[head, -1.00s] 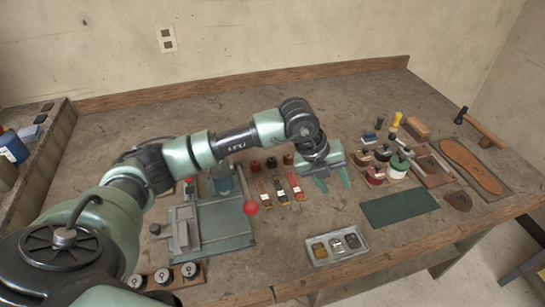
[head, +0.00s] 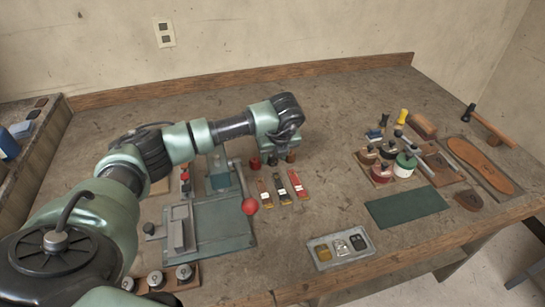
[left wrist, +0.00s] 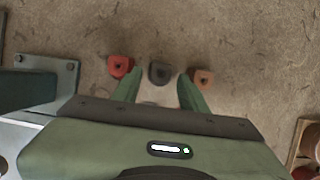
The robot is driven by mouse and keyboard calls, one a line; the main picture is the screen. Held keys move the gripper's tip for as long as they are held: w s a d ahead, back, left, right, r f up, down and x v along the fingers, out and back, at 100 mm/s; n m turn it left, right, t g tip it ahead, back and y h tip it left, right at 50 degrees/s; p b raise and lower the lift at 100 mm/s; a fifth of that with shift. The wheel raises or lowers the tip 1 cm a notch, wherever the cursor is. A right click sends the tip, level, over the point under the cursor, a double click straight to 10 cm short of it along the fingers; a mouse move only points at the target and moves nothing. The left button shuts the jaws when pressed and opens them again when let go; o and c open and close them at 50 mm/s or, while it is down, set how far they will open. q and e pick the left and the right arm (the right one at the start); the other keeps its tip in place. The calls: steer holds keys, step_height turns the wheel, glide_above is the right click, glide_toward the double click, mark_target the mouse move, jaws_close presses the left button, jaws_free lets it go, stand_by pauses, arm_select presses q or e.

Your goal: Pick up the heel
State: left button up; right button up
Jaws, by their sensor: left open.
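My left gripper (left wrist: 158,92) is open and empty, pointing down at three small rounded blocks with dark holes. The dark one lies just beyond the gap between the fingertips. In the head view my wrist partly covers this row, and the fingers are hard to make out. A flat brown half-round piece, heel-shaped (head: 468,201), lies at the right below a brown sole (head: 480,165), well away from the gripper. My right gripper does not show.
A grey fixture with a red ball knob (head: 250,207) stands left of the row. Several coloured strips (head: 281,189) lie in front. A grey tray (head: 343,249), green mat (head: 405,207) and pots (head: 404,165) are to the right. Bench behind the row is clear.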

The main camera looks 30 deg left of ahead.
arm_select(q)
steer(key=shift+x, duration=0.8)
jaws_close()
steer(key=shift+r, duration=0.1)
